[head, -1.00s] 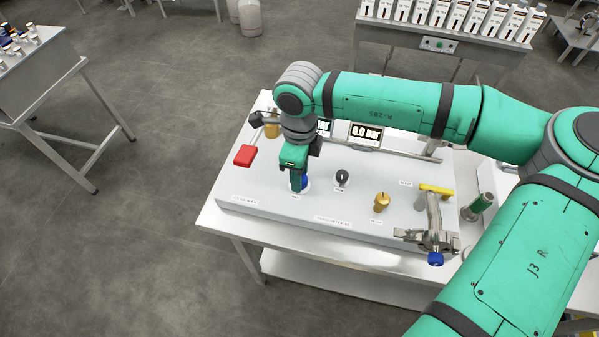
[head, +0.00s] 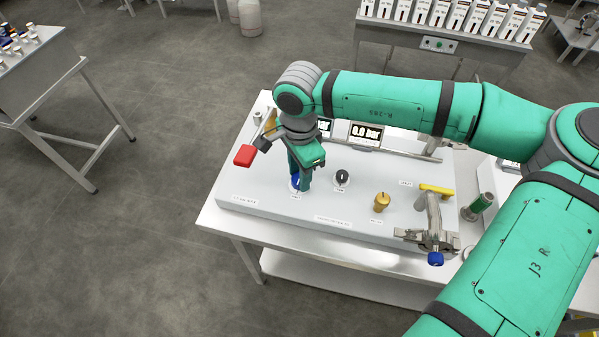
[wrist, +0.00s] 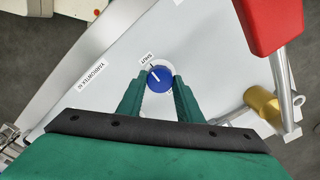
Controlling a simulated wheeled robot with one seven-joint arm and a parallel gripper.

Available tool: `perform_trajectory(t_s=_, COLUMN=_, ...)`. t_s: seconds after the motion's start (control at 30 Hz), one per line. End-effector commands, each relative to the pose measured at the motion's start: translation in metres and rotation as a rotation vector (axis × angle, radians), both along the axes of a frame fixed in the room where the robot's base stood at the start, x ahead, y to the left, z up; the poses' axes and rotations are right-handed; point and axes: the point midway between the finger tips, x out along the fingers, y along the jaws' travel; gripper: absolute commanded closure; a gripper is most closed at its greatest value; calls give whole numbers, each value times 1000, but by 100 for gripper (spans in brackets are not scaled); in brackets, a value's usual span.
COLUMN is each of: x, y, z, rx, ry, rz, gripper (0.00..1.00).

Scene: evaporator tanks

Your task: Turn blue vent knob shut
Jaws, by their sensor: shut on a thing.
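The blue vent knob (wrist: 159,79) is round with a white pointer line and sits on the panel. In the wrist view its line points up and left, toward the "SHUT" label (wrist: 146,58). My gripper (wrist: 160,88) is shut on the knob, one green finger on each side. In the head view my gripper (head: 299,186) comes down over the blue knob (head: 295,182), which is partly hidden behind the fingers.
A black knob (head: 342,177), a brass knob (head: 382,202) and a yellow-handled valve (head: 437,189) stand to the right on the panel (head: 260,196). A red lever handle (head: 245,155) is close on the left. Gauge displays (head: 366,134) stand behind.

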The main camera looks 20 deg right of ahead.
Motion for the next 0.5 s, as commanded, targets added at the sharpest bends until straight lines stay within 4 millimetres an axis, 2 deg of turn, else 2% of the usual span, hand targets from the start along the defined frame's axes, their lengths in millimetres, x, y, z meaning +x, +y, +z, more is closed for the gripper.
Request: perform_trajectory(t_s=0.5, x=0, y=-2, z=0, rx=-3, ry=0, rz=53, gripper=90)
